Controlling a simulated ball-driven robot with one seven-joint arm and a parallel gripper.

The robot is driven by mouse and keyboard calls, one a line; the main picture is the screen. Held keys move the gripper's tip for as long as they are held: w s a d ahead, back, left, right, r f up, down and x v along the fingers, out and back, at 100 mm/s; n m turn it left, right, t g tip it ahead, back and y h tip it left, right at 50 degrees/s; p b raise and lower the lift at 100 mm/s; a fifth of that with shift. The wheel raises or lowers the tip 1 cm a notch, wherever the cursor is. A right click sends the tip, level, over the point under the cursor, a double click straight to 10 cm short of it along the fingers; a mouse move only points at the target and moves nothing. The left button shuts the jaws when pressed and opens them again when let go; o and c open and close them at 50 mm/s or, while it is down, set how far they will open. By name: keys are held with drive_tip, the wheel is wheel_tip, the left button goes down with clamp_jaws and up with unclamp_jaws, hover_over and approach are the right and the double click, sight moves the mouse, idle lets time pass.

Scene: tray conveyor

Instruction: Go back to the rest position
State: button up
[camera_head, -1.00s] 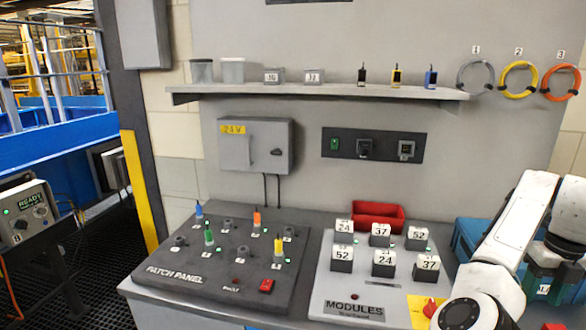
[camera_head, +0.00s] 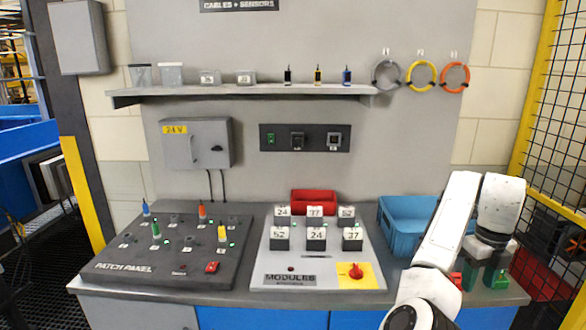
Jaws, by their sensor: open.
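My white arm reaches up from the bottom right and bends down. My gripper (camera_head: 488,262), dark and partly hidden by my own arm, points down at the right end of the bench. It is open, and I see nothing held in it. Green blocks (camera_head: 496,277) stand just under and beside it; I cannot tell whether it touches them. The modules panel (camera_head: 330,275) lies left of my arm, with several numbered dark blocks on it and a red knob (camera_head: 356,271) on a yellow plate.
The patch panel (camera_head: 120,268) with coloured plugs is at the left. A blue bin (camera_head: 402,240) stands behind my arm, a red bin (camera_head: 312,196) behind the modules. A shelf (camera_head: 240,92) runs along the wall. A mesh fence (camera_head: 560,130) closes the right side.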

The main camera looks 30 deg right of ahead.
drive_tip(key=s+a+f+n+h, duration=0.25)
drive_tip(key=a+f+n, duration=0.4)
drive_tip(key=n, duration=0.35)
drive_tip(key=s+a+f+n+h, duration=0.1)
drive_tip(key=s+a+f+n, duration=0.2)
drive_tip(key=a+f+n, duration=0.6)
drive_tip(key=s+a+f+n+y, duration=0.2)
drive_tip(key=s+a+n, duration=0.3)
drive_tip(key=a+n, duration=0.4)
drive_tip(key=s+a+f+n+t+y, duration=0.1)
drive_tip(key=s+a+f+n, duration=0.4)
drive_tip(key=a+n, duration=0.5)
drive_tip(key=shift+s+a+n+y, duration=0.3)
drive_tip(key=shift+s+n+y, duration=0.25)
drive_tip(key=shift+n, duration=0.55)
drive_tip(key=shift+s, duration=0.1)
